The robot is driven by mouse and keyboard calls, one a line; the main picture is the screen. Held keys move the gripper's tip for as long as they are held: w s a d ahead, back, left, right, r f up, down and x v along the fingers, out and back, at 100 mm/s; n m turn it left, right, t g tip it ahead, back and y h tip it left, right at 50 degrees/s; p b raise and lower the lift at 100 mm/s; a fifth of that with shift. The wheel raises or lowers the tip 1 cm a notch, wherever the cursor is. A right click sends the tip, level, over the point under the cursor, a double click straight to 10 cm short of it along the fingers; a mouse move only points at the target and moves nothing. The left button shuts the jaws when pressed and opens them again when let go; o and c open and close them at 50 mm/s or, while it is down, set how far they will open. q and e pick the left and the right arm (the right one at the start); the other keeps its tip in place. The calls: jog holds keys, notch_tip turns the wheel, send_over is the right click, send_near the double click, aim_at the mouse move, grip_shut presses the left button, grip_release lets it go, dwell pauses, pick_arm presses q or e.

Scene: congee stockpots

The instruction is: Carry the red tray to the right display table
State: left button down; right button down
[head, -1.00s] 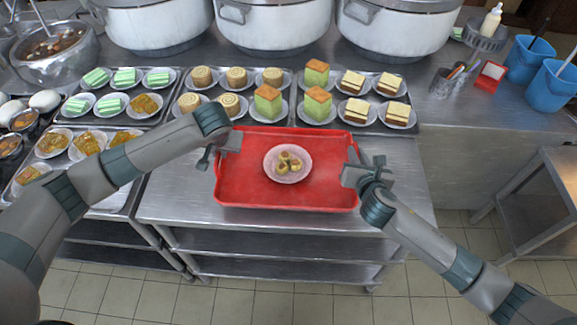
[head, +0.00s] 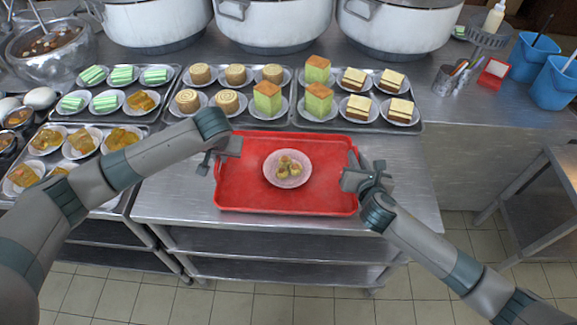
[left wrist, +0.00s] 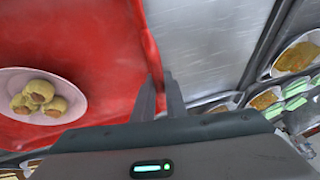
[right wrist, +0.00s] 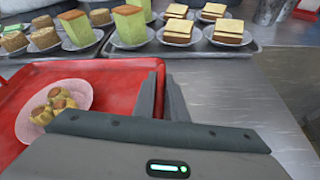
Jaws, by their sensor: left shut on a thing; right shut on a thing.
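The red tray (head: 240,190) is over the front of the steel table (head: 180,190); I cannot tell whether it touches the top. A pinkish plate (head: 275,178) with several small pastries (head: 289,168) sits on it. My left gripper (head: 217,160) is shut on the tray's left rim. My right gripper (head: 352,170) is shut on its right rim. The left wrist view shows the left fingers (left wrist: 160,95) at the red rim, and the right wrist view shows the right fingers (right wrist: 162,98) at the other rim. The fingers partly hide the gripped edges.
Metal trays with cakes on plates (head: 268,98) stand close behind the red tray and at the left. Large pots (head: 272,28) stand at the back. Blue buckets (head: 521,58) are at the back right. Another metal table (head: 548,185) is at the right edge, with tiled floor (head: 455,265) before it.

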pick_arm(q)
jog(key=shift+a+f+b, duration=0.1)
jog(key=shift+f+b, duration=0.25)
jog(key=shift+f, duration=0.15)
pick_arm(e)
jog(key=shift+f, duration=0.5)
pick_arm(q)
jog(key=c, duration=1.8)
grip_release()
jog(key=shift+r, duration=0.1)
pick_arm(e)
jog(key=c, duration=1.8)
grip_release()
jog(key=shift+r, duration=0.1)
pick_arm(q)
jog(key=shift+r, duration=0.1)
jog(key=v, duration=1.2)
pick_arm(e)
jog(key=shift+s, duration=0.1)
jog(key=v, duration=1.1)
jog(key=shift+s+r, duration=0.2)
jog(key=shift+s, duration=0.15)
